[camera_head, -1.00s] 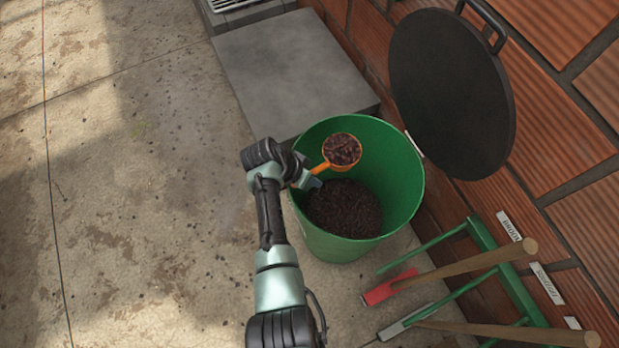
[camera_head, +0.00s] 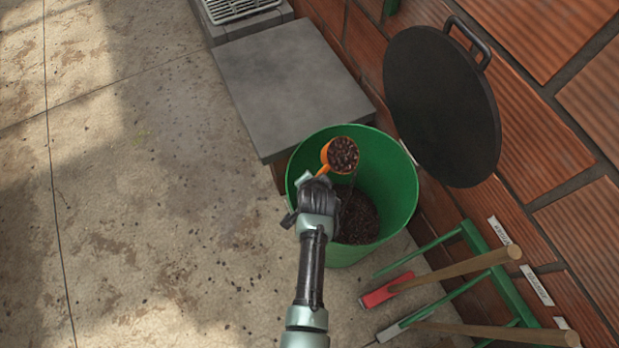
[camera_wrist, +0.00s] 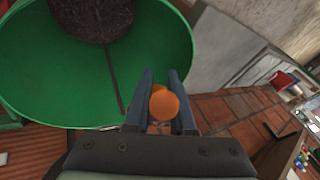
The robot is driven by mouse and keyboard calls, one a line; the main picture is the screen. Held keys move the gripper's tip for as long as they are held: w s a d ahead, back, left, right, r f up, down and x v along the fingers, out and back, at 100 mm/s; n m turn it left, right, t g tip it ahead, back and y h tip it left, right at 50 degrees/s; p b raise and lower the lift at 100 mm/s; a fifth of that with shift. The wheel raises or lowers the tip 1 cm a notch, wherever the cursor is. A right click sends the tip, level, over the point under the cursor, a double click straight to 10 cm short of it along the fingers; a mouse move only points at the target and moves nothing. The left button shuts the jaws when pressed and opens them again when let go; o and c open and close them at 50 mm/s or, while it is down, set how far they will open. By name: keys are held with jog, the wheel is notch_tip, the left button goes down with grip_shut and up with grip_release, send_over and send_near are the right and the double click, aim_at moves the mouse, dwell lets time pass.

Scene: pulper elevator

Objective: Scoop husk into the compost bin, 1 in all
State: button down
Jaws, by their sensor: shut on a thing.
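The compost bin (camera_head: 400,185) is a green open tub with dark material (camera_head: 357,220) at its bottom. Its green wall also fills the upper left of the wrist view (camera_wrist: 45,85). My gripper (camera_head: 322,180) is over the bin's near left rim. It is shut on an orange scoop (camera_head: 325,158), whose handle shows between the fingers in the wrist view (camera_wrist: 163,104). The scoop's cup is above the bin opening and holds brown husk (camera_head: 343,155). The scoop's cup is hidden in the wrist view.
The bin's round black lid (camera_head: 440,105) stands open against the brick wall. A grey slab (camera_head: 290,80) lies behind the bin. A green rack (camera_head: 500,275) with wooden-handled tools (camera_head: 460,265) is at the right. The concrete floor (camera_head: 150,200) at the left is clear.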

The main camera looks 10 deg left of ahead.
jog(key=s+d+m+t+y+b, duration=0.4)
jog(key=t+y+b, duration=0.6)
jog(key=b, duration=2.5)
jog(key=shift+d+r+m+t+y, duration=0.15)
jog(key=shift+d+m+t+y, duration=0.4)
jog(key=shift+d, duration=0.75)
jog(key=shift+r, duration=0.15)
